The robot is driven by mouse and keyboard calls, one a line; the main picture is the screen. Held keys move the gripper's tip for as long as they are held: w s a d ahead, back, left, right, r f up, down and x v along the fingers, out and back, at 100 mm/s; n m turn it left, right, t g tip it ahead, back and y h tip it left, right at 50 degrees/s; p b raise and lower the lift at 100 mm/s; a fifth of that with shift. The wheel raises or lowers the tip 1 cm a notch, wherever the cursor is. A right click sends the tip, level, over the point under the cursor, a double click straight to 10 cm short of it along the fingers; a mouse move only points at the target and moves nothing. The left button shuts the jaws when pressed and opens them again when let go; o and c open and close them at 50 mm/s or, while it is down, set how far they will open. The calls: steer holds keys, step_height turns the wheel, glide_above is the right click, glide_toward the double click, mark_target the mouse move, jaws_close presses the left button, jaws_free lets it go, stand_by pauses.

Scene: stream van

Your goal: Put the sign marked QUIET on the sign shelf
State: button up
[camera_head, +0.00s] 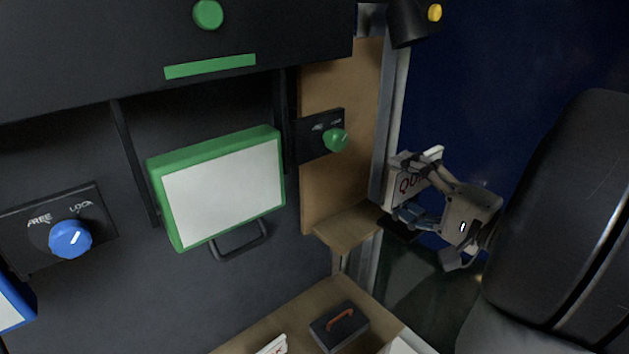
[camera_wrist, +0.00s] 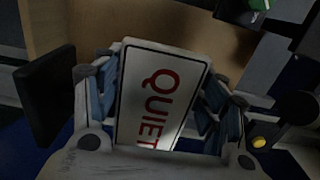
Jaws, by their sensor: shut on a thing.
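The white sign (camera_wrist: 160,95) has a dark border and the red word QUIET. It also shows in the head view (camera_head: 402,184), partly hidden by my gripper's fingers. My gripper (camera_head: 418,193) is shut on this sign, with a finger on each side of it in the wrist view (camera_wrist: 158,88). The sign is held up to the right of a small wooden ledge (camera_head: 346,226), which stands out from a tan wooden panel (camera_head: 335,185). I cannot tell for certain that this ledge is the sign shelf.
A dark box with a green knob (camera_head: 336,139) is on the wooden panel. A green-framed white board (camera_head: 225,190) and a blue knob (camera_head: 70,239) are on the left. A dark case with an orange handle (camera_head: 340,325) sits on the lower wooden surface. A dark lamp (camera_head: 408,22) hangs above.

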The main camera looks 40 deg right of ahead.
steer(key=w, duration=0.8)
steer(key=w+a, duration=0.1)
steer(key=w, duration=0.3)
steer(key=shift+w, duration=0.35)
step_height(320, 180, down, 2)
steer(key=shift+f, duration=0.2)
steer(key=shift+d+f, duration=0.1)
steer(key=shift+f, duration=0.5)
step_height(320, 180, down, 3)
steer(key=shift+r+b, duration=0.2)
steer(key=shift+b, duration=0.2)
steer(key=shift+w+f, duration=0.2)
steer(key=shift+f, duration=0.2)
steer(key=shift+f, duration=0.15)
steer(key=o, duration=1.2)
